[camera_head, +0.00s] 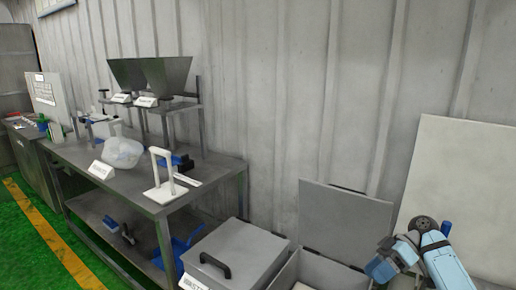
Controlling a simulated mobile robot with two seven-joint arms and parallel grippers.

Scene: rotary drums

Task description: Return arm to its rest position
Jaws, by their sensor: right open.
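My right arm (447,262), light blue with a dark round joint, is folded at the lower right. My right gripper (380,269) is at the arm's lower left end, small and partly hidden, over the right side of the open grey bin. It is open, and I see nothing held in it. My left arm and left gripper are not in view.
A closed grey bin (238,250) with a black handle stands beside an open grey bin (345,222) with its lid raised. Green floor (30,255) is free at left.

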